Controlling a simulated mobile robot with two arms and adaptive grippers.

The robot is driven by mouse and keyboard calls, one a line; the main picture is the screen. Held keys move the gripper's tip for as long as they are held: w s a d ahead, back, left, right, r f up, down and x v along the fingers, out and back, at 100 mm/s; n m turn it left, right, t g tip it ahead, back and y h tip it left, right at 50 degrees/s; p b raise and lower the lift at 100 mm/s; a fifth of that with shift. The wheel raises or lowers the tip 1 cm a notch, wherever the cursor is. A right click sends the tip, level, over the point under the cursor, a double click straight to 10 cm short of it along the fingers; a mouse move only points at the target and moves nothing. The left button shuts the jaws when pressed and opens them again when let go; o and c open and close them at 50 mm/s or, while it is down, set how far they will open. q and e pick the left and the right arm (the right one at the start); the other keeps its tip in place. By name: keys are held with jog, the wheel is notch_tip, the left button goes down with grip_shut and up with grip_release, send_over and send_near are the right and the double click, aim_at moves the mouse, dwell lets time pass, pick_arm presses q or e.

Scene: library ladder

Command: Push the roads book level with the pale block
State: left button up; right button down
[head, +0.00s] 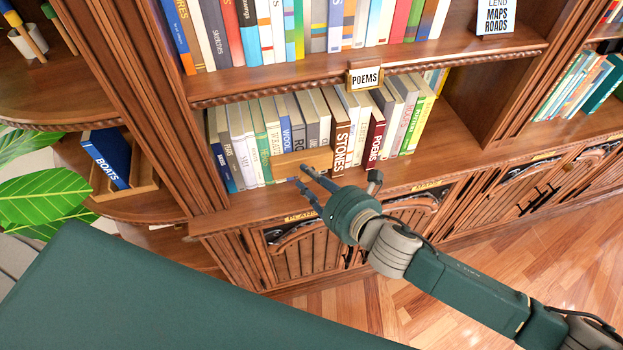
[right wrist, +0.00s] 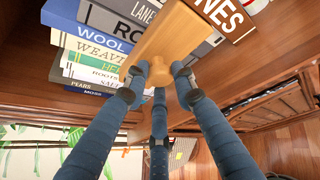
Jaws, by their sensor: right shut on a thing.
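The roads book (head: 297,132) is a grey book in the lower shelf row, with only "RO" readable on its spine. The right wrist view shows the same grey spine (right wrist: 125,32). The pale block (head: 304,161) is a light wooden bar with a round knob, lying across the lower spines and hiding the rest of the title. In the right wrist view the block (right wrist: 185,35) is close against the spines; I cannot tell whether it touches them. My right gripper (head: 322,179) has its fingers closed around the knob (right wrist: 158,72). My left gripper is not in view.
The wool book (head: 285,134) stands left of the roads book and the dark brown Stones book (head: 339,137) to its right. A "POEMS" sign (head: 364,78) hangs from the shelf above. The shelf has bare room right of the row. A blue Boats book (head: 107,157) lies at left.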

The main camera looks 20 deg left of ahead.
jog(key=shift+s+d+p, duration=0.4)
jog(key=shift+s+d, duration=0.1)
jog(key=shift+s, duration=0.2)
jog(key=s+d, duration=0.1)
jog(key=s+d+p, duration=0.1)
jog(key=s, duration=0.2)
jog(key=shift+s+d, duration=0.1)
jog(key=shift+d, duration=0.3)
